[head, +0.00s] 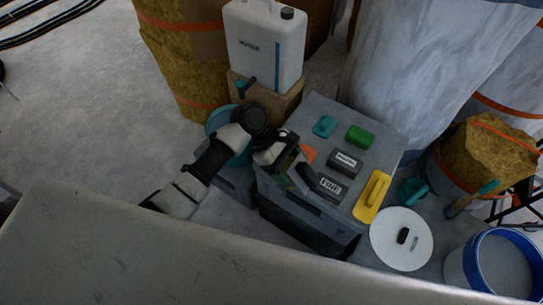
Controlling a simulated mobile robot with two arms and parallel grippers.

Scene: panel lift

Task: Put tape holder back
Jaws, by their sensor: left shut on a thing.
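My left gripper (288,163) reaches in from the left over the grey toolbox lid (320,108). It is shut on a dark, blocky object (300,178) at the lid's left edge. The arm and gripper hide part of this object, and I cannot tell for sure that it is the tape holder. Whether it touches the lid is also unclear. My right gripper is not in view.
The lid carries a teal piece (323,126), a green block (361,136), labelled dark blocks (345,160) and a yellow float (371,197). A white jug (264,45) stands behind; a white round lid (401,238) and blue-rimmed bucket (493,265) are at right.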

